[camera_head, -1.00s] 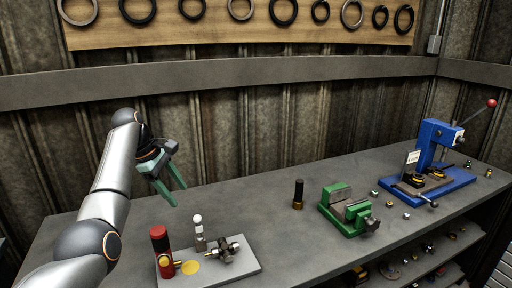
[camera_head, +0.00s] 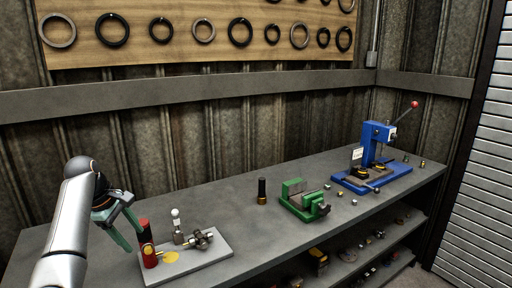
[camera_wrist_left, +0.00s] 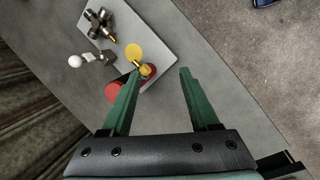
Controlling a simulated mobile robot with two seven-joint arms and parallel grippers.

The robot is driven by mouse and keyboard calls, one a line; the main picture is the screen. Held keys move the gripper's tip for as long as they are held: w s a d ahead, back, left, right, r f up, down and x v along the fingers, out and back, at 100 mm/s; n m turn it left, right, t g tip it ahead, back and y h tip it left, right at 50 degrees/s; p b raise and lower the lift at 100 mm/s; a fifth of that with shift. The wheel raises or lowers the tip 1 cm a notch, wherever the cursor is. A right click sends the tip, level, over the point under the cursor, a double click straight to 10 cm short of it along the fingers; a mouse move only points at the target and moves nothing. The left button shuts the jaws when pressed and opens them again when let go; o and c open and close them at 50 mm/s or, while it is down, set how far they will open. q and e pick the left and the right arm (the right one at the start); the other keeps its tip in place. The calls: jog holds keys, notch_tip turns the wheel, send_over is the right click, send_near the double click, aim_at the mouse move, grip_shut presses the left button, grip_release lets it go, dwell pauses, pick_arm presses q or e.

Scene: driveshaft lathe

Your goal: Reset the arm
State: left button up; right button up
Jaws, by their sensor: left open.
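My left arm comes in from the left in the head view. Its green-fingered left gripper (camera_head: 133,228) is open and empty, above the left part of the bench and just left of a red cylinder (camera_head: 147,243). In the left wrist view the open fingers of the left gripper (camera_wrist_left: 155,85) point over the bench, with the red cylinder (camera_wrist_left: 115,92) partly hidden behind one finger. My right gripper is not in view.
A grey plate (camera_head: 212,254) carries the red cylinder, a white-knobbed part (camera_head: 177,225) and a metal cross joint (camera_head: 203,239). A black cylinder (camera_head: 262,191), green vise (camera_head: 304,202) and blue press (camera_head: 374,160) stand to the right. Bare bench (camera_head: 235,205) lies between.

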pick_arm(q)
jog(key=s+d+f+m+y, duration=0.15)
jog(key=s+f+m, duration=0.25)
jog(key=s+f, duration=0.5)
jog(key=s+f+m+y, duration=0.2)
jog(key=s+f+m, duration=0.4)
jog(key=f, duration=0.5)
jog(key=s+d+m+h, duration=0.1)
jog(key=s+d+m, duration=0.35)
jog(key=s, duration=0.75)
jog(key=s+d+m, duration=0.4)
jog(key=s+d, duration=0.1)
jog(key=s, duration=0.7)
jog(key=w+d+f+t+h, duration=0.1)
jog(key=w+d+f+t, duration=0.1)
jog(key=f, duration=0.3)
jog(key=w+d+f+t+h, duration=0.1)
jog(key=w+d+f+t, duration=0.1)
jog(key=f, duration=0.4)
jog(key=shift+w+t, duration=0.5)
jog(key=shift+t, duration=0.7)
